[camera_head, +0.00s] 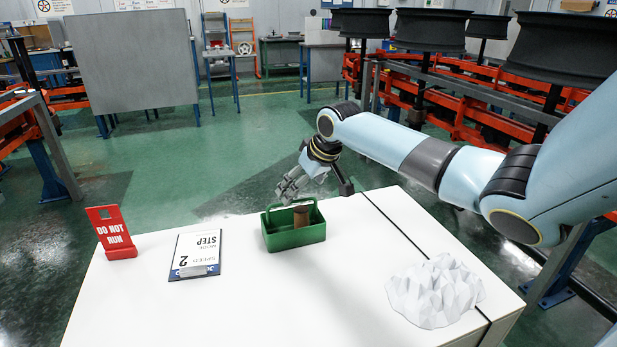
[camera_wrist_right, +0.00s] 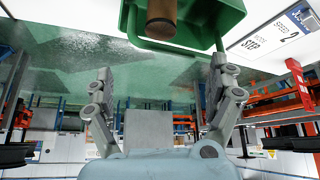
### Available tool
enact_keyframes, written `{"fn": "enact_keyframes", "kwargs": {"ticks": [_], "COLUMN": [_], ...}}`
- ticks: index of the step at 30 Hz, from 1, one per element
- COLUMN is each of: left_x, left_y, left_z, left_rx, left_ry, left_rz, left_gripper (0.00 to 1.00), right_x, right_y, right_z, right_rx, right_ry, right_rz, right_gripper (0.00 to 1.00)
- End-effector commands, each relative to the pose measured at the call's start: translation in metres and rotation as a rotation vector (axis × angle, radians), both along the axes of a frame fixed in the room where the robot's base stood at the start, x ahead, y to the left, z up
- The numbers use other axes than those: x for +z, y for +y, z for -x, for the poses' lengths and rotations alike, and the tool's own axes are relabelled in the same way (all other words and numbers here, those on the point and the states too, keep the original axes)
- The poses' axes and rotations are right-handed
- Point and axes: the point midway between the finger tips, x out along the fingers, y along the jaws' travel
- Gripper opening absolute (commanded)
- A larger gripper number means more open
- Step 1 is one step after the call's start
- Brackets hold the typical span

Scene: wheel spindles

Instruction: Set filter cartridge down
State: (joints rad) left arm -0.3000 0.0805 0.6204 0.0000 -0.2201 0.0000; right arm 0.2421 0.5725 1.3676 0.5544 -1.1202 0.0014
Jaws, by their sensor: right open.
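The filter cartridge, a brown cylinder (camera_head: 301,216), stands inside the green caddy (camera_head: 292,240) on the white table. In the right wrist view the brown cartridge (camera_wrist_right: 161,20) shows at the top, within the green caddy (camera_wrist_right: 225,15); its far end is cut off by the frame. My right gripper (camera_head: 284,192) is at the caddy's far side, near its handle. In the right wrist view its two fingers (camera_wrist_right: 161,70) are spread wide with nothing between them, apart from the cartridge. My left gripper is out of view.
A red DO NOT RUN sign (camera_head: 112,233) and a clipboard (camera_head: 196,255) are left of the caddy. A crumpled white object (camera_head: 433,291) lies at the right, below my right arm. The table's front middle (camera_head: 290,310) is clear.

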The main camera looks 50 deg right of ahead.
Motion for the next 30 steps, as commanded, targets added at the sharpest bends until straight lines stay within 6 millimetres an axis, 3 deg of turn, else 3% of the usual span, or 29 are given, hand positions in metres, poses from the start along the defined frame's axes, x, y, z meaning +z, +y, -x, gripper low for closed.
{"fn": "enact_keyframes", "kwargs": {"ticks": [15,21,30], "left_x": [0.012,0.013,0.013], "left_y": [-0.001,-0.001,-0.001], "left_z": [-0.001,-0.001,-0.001], "left_rx": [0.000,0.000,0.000], "left_ry": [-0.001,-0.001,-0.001], "left_rz": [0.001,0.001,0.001], "left_gripper": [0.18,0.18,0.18], "right_x": [0.091,0.105,0.106], "right_y": [0.004,0.006,0.006], "right_z": [0.049,0.058,0.059], "right_rx": [0.002,0.000,-0.001], "right_ry": [-0.001,0.000,0.000], "right_rz": [0.006,0.001,0.000], "right_gripper": [0.90,0.90,0.90]}}
